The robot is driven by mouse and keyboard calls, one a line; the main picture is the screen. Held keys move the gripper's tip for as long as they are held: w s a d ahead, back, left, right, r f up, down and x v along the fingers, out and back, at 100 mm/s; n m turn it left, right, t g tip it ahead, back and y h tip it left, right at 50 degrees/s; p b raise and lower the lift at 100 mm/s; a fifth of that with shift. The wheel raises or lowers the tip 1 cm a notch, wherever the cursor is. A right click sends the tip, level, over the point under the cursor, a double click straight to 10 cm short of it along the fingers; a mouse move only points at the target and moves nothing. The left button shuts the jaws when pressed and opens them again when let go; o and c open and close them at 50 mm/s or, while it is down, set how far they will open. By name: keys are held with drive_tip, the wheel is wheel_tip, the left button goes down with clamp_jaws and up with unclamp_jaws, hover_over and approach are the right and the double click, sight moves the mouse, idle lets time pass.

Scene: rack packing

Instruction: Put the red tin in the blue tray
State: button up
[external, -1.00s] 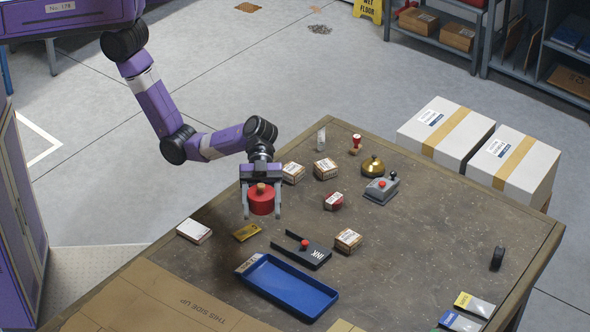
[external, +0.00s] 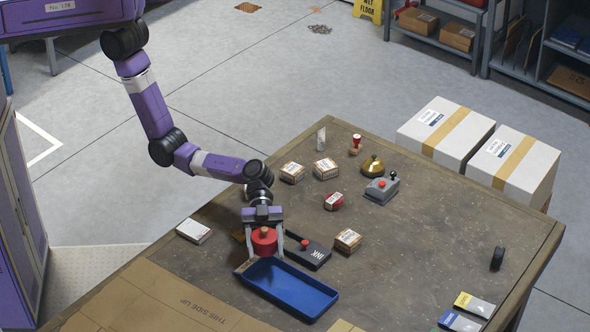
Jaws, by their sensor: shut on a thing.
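The blue tray (external: 312,311) is a shallow rectangular tray on the table. The tin and gripper are at the tray's back left end. I cannot tell whether the tin is over the tray or just behind it, or whether it touches anything. The tray is empty where I can see it.
A flat cardboard box (external: 170,305) lies left of the tray. The table's right middle (external: 410,250) is clear.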

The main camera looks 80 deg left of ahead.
drive_tip(key=shift+f, duration=2.05)
drive_tip(key=shift+f+b, duration=0.2)
drive_tip(key=shift+b, duration=0.2)
drive_tip(key=o, duration=1.6)
drive_tip(key=shift+r+p, duration=0.2)
drive_tip(key=shift+p, duration=0.1)
drive_tip(key=v, duration=1.2)
drive_tip(key=shift+b, duration=0.35)
drive_tip(key=shift+a, duration=0.1)
